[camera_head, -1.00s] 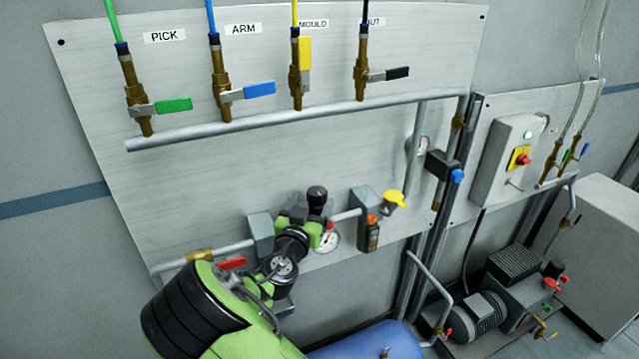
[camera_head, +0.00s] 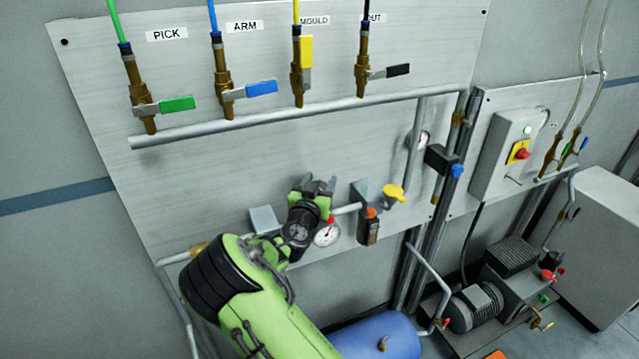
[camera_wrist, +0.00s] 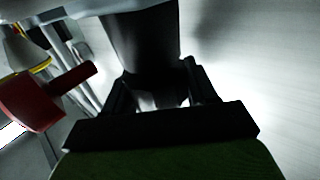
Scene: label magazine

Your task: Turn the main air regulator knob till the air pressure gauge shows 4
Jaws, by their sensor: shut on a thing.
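My gripper (camera_head: 316,187) is at the main air regulator on the lower wall panel. In the wrist view its two dark fingers are shut on the black regulator knob (camera_wrist: 140,38), which stands between them. In the head view my gripper hides the knob and most of the regulator. The round white air pressure gauge (camera_head: 326,236) shows just below and right of my gripper. It has a dark needle, but its reading is too small to tell.
The manifold pipe (camera_head: 290,116) with several coloured valves runs above. A blue tank (camera_head: 375,338) is below. The panel between pipe and regulator is clear.

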